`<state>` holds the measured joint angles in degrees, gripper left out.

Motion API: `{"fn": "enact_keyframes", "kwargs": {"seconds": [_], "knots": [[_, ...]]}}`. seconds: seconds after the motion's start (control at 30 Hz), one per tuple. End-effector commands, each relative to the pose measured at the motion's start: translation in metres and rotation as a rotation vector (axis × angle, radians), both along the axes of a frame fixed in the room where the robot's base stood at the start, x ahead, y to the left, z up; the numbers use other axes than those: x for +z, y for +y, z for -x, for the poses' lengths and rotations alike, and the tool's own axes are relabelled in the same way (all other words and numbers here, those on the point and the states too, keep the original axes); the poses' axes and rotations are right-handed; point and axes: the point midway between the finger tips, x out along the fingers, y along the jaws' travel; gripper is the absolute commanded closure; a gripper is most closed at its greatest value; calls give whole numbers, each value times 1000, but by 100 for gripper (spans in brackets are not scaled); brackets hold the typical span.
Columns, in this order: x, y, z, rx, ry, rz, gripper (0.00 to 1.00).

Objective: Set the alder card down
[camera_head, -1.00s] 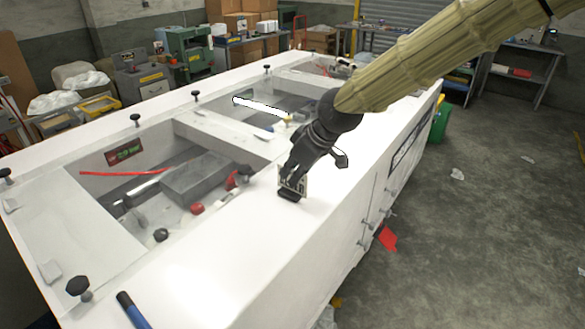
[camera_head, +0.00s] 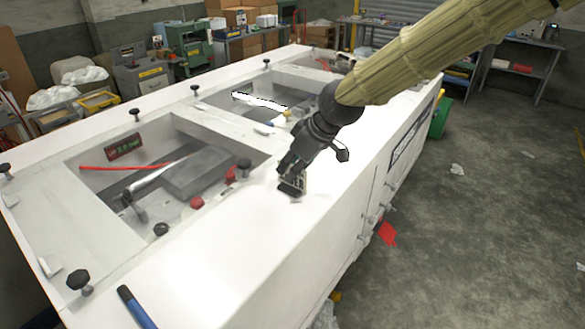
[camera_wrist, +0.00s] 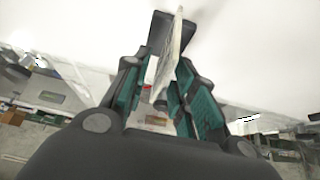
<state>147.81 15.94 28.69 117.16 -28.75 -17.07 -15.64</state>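The alder card (camera_head: 301,182), a small pale card with dark markings, stands near the front edge of the white machine top (camera_head: 225,245). A dark block-like piece sits at its foot. My gripper (camera_head: 288,166) points down at the card. In the wrist view, the card (camera_wrist: 172,50) shows nearly edge-on between the fingers of my gripper (camera_wrist: 158,72). The fingers look spread, with a clear gap on the card's left; the card is closer to the right finger. Whether it touches that finger is hard to tell.
Recessed bays with a red cable (camera_head: 120,168) and a grey block lie left of the gripper. Black knobs (camera_head: 78,280) line the machine top. A blue pen-like object (camera_head: 135,308) lies on the near surface. The white strip between is clear.

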Motion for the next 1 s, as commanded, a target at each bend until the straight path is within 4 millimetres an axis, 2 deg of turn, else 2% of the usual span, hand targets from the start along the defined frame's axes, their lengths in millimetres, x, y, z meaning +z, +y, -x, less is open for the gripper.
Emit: {"fn": "enact_keyframes", "kwargs": {"seconds": [0.7,1.0], "knots": [[87,-41,29,0,-2,-1,73],[100,-46,34,0,1,-1,73]]}}
